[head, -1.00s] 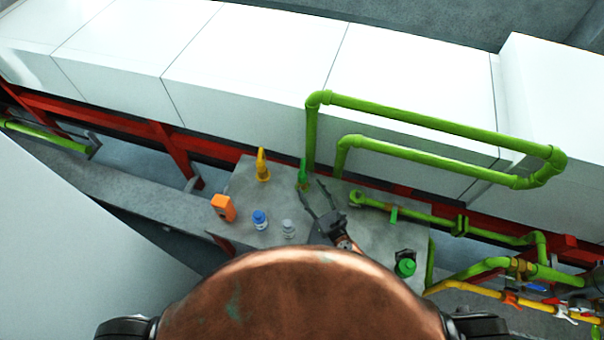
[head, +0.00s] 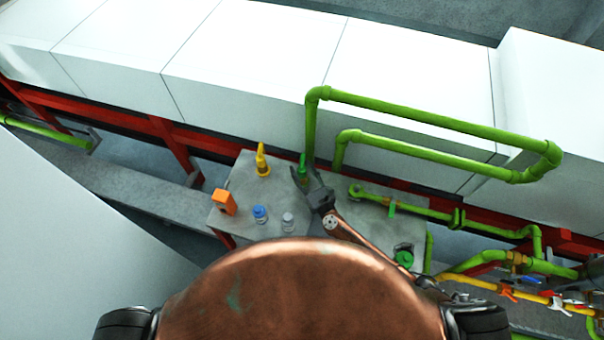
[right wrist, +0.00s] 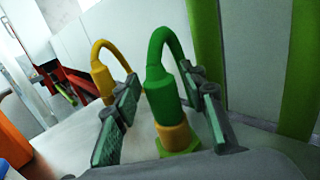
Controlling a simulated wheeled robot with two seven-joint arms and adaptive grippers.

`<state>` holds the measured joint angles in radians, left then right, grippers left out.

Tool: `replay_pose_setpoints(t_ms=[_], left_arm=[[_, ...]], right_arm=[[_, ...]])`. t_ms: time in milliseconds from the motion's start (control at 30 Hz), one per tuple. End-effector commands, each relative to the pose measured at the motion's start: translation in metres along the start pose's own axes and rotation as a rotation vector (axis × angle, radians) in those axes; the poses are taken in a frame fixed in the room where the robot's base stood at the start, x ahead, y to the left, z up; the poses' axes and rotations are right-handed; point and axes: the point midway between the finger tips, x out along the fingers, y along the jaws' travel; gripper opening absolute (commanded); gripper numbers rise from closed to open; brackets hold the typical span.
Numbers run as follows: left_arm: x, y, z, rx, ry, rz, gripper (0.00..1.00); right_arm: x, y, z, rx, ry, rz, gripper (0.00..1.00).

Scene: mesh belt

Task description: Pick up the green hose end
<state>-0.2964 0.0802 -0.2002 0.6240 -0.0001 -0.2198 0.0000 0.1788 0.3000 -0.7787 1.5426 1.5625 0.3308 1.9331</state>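The green hose end (head: 302,161) stands upright at the back of the grey table, its top bent over like a hook. In the right wrist view the green hose end (right wrist: 160,92) has a brass-coloured collar low down and a green base. My right gripper (head: 307,177) is open at it. In the right wrist view my right gripper (right wrist: 168,102) has one finger on each side of the hose end, with a gap showing on the left. Contact on the right is hard to tell. My left gripper is not in view.
A yellow hose end (head: 262,160) stands to the left. An orange block (head: 223,202), a blue-capped item (head: 260,214) and a pale-capped item (head: 288,221) stand on the grey table (head: 238,184). Green pipes (head: 311,125) rise close behind and to the right.

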Motion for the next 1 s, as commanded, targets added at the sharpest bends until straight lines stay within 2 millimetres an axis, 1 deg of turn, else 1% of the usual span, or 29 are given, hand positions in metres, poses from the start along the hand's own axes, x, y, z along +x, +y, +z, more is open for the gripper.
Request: replay_pose_setpoints(t_ms=[33, 67, 533, 867, 1000], left_arm=[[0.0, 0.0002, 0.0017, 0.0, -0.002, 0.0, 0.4], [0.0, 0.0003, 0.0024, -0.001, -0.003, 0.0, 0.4], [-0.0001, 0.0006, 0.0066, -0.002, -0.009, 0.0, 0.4], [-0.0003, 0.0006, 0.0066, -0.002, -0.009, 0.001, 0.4], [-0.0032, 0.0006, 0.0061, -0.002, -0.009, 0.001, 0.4]], right_arm=[[-0.0001, -0.0001, 0.0, 0.0, 0.0, 0.0, 0.34], [-0.0001, -0.0002, 0.0, 0.0, 0.0, 0.0, 0.32], [-0.0002, -0.0003, 0.0002, 0.0, 0.0, 0.0, 0.0], [0.0002, -0.0003, 0.0015, 0.0, -0.002, 0.0, 0.0], [0.0003, -0.0003, 0.0068, 0.001, -0.002, -0.001, 0.0]])
